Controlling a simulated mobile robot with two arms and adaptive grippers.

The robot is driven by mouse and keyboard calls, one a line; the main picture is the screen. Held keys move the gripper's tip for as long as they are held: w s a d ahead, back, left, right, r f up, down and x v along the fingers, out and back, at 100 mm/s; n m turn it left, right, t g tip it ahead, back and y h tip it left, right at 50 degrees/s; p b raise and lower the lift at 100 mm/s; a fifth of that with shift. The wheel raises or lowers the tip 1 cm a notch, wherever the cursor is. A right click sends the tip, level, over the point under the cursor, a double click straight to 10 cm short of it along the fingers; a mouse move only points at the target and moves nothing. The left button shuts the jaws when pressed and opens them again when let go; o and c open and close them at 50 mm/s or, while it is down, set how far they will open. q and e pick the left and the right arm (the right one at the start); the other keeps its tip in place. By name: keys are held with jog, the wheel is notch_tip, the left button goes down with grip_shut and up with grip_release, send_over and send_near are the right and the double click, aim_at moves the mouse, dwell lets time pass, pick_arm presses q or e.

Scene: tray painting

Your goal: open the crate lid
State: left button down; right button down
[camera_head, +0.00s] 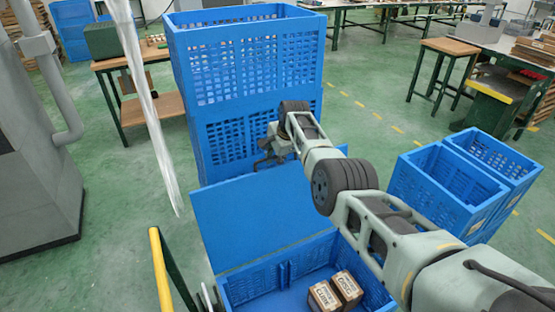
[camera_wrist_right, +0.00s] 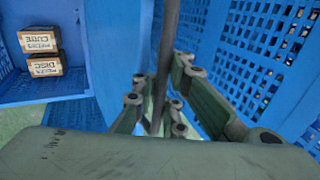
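The open blue crate (camera_head: 262,282) is at the bottom middle of the head view. Its flat blue lid (camera_head: 235,220) stands raised at the crate's far edge, tilted back toward the stacked crates. My right gripper (camera_head: 268,155) is at the lid's upper edge, partly hidden by my arm. In the right wrist view, the fingers of my right gripper (camera_wrist_right: 160,105) are apart, with a thin grey rod (camera_wrist_right: 167,50) showing between them. The blue panel beside them looks like the lid (camera_wrist_right: 118,45); contact cannot be told. My left gripper is out of view.
Two labelled boxes (camera_head: 335,292) lie inside the crate. Tall stacked blue crates (camera_head: 250,60) stand just behind the lid. More blue crates (camera_head: 450,185) stand at the right. A yellow rail (camera_head: 160,270) is at the lower left. The green floor on the left is clear.

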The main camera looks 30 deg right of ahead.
jog(key=shift+w+d+r, duration=0.1)
jog(key=shift+w+r, duration=0.25)
jog(key=shift+r, duration=0.25)
jog(key=c, duration=2.2)
grip_release()
jog(key=o, duration=0.4)
jog(key=shift+s+r, duration=0.1)
jog(key=shift+s, duration=0.15)
jog(key=shift+c, duration=0.2)
jog(key=shift+s+f, duration=0.1)
jog(key=shift+f, duration=0.15)
jog(key=shift+r, duration=0.1)
jog(key=v, duration=1.2)
